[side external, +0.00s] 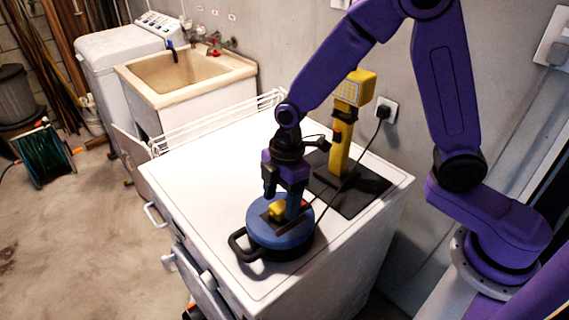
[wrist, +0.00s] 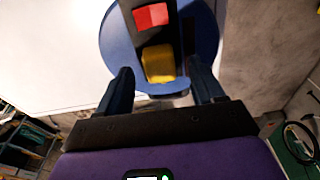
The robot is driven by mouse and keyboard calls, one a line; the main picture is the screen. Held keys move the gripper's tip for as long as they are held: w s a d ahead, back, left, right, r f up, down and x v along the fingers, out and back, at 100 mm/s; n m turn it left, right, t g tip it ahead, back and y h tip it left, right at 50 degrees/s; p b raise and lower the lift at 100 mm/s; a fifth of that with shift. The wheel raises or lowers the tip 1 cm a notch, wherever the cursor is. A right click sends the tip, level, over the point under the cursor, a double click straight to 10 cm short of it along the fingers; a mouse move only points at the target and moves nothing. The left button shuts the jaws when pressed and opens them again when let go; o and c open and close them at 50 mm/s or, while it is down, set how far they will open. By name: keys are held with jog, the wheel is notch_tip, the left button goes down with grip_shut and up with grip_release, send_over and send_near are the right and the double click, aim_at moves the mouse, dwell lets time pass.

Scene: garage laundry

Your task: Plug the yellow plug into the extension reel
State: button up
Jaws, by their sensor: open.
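The extension reel (side external: 262,236) is a round blue drum with a black handle, lying flat near the front edge of the white worktop. Its blue face (wrist: 207,32) fills the top middle of the wrist view, with a dark panel and a red part (wrist: 151,16). The yellow plug (side external: 276,212) is at the reel's dark panel; it also shows in the wrist view (wrist: 159,64). I cannot tell how deep it sits. My gripper (side external: 281,204) points down over the reel. Its fingers (wrist: 160,82) are apart, one either side of the plug, with visible gaps.
A yellow work light (side external: 341,140) stands on a dark mat (side external: 362,197) behind the gripper. A black cord runs from the wall socket (side external: 385,106) down toward the reel. A white wire rack (side external: 215,122) lines the far-left edge. The worktop's left part (side external: 205,170) is clear.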

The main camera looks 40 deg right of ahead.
notch_tip(320, 180, up, 16)
jog(key=d, duration=0.2)
jog(key=shift+r, duration=0.25)
jog(key=shift+s, duration=0.1)
jog(key=s+d+f+m, duration=0.1)
jog(key=s+d+f, duration=0.1)
jog(key=s+d, duration=0.2)
jog(key=s+d+f+m, duration=0.2)
jog(key=s+d, duration=0.2)
jog(key=s, duration=0.6)
jog(key=s+d+f+m+h, duration=0.1)
jog(key=s+d+f+m, duration=0.1)
jog(key=s, duration=0.5)
jog(key=shift+s+d+f, duration=0.3)
jog(key=shift+d+f, duration=0.3)
jog(key=shift+d, duration=0.35)
